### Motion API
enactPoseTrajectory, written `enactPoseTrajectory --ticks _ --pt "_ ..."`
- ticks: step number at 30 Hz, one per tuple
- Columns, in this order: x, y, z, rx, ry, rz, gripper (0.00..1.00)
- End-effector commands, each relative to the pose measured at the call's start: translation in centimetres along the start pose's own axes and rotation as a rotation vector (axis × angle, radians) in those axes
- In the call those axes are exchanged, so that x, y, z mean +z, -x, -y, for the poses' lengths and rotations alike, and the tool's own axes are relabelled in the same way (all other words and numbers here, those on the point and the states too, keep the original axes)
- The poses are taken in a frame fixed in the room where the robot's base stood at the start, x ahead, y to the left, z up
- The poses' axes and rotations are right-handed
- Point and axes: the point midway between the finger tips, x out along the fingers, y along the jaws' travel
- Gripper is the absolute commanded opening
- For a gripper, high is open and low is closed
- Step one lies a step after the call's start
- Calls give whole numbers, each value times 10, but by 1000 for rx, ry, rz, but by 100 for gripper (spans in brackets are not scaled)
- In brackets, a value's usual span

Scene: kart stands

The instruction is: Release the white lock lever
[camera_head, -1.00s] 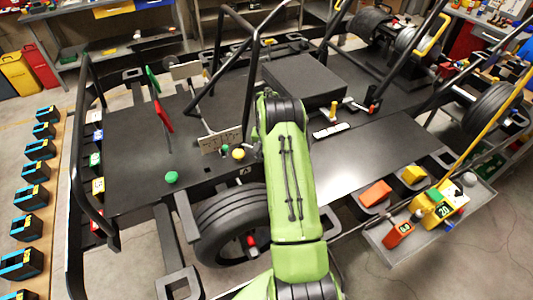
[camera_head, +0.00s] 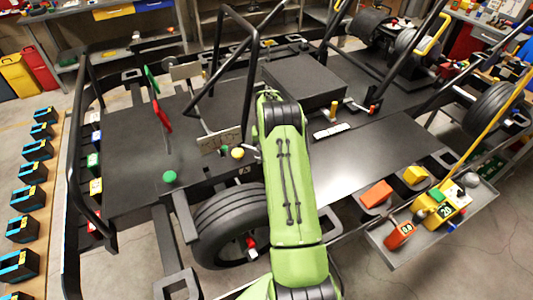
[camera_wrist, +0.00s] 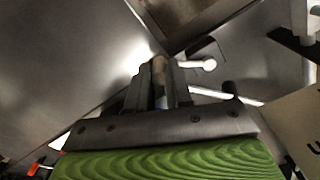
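A small white lever with a round ball end (camera_wrist: 209,64) shows in the wrist view, just right of my gripper's fingertips. The ball stands apart from the right finger; the lever's inner end runs up to the fingers, and I cannot tell whether it touches. My gripper (camera_wrist: 160,72) points away from the camera with its two dark fingers close together. A narrow strip shows between them, and I cannot tell whether it is a gap or a held thing. In the head view my green arm hides the gripper and the lever.
The black kart floor (camera_head: 130,135) lies left of my arm, with a green knob (camera_head: 169,177) and a yellow knob (camera_head: 238,153). Black frame tubes (camera_head: 250,70) rise close by. A wheel (camera_head: 222,225) is below. A grey tray (camera_head: 395,258) with tools is at the right.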

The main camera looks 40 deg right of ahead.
Motion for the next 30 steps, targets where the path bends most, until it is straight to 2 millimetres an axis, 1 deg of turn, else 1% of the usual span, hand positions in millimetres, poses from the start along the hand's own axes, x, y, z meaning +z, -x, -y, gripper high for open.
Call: enactPoseTrajectory --ticks 1,4,5,11,14,17,27,30 --pt "0 1 0 0 -1 -2 28" --pt "0 0 0 0 -1 -1 43" --pt "0 0 0 0 -1 -1 44" --pt "0 0 0 0 -1 0 44" --pt "0 5 0 0 -1 -1 44" --pt "-1 22 0 0 -1 -5 44" --pt "-1 118 0 0 -1 -6 44" --pt "-1 140 0 0 -1 -4 44"
